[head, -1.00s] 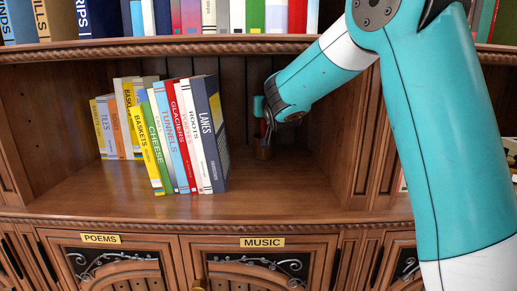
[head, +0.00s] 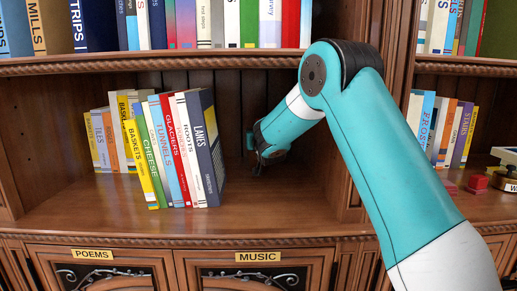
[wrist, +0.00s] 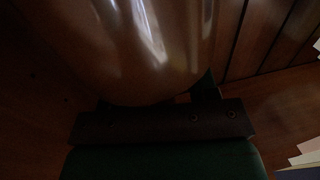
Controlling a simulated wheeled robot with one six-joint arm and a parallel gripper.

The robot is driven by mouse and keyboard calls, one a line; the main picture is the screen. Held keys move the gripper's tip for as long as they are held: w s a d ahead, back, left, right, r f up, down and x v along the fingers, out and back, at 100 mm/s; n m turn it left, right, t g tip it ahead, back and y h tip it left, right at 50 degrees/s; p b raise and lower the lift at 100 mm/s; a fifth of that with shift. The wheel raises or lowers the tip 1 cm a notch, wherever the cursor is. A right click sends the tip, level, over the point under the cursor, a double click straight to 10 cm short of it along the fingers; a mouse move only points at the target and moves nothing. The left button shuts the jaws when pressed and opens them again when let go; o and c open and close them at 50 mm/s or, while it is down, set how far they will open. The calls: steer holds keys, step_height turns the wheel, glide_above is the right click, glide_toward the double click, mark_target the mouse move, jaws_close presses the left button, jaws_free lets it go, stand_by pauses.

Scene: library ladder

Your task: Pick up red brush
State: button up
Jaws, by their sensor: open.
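I cannot make out a red brush in either view now. My gripper (head: 257,165) is open, inside the middle shelf bay near its back, right of the leaning books. It is small and dark in the head view. In the wrist view, a glossy brown rounded surface (wrist: 150,45) fills the space close in front of the gripper's dark crossbar. It looks like the side of a cup, but I cannot tell for sure. Its rim and anything inside it are out of sight, and so are the fingertips.
Leaning books (head: 180,150) stand left of my gripper. A wooden divider (head: 352,170) is to its right, with more books (head: 445,130) and small red objects (head: 478,183) beyond. A shelf board (head: 150,66) runs above. The shelf floor (head: 285,215) in front is clear.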

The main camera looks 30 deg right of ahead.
steer(key=shift+w+d, duration=0.15)
steer(key=shift+w, duration=0.1)
jaws_close()
steer(key=shift+r, duration=0.1)
step_height(320, 180, up, 7)
steer(key=b+v, duration=0.2)
steer(key=v, duration=1.6)
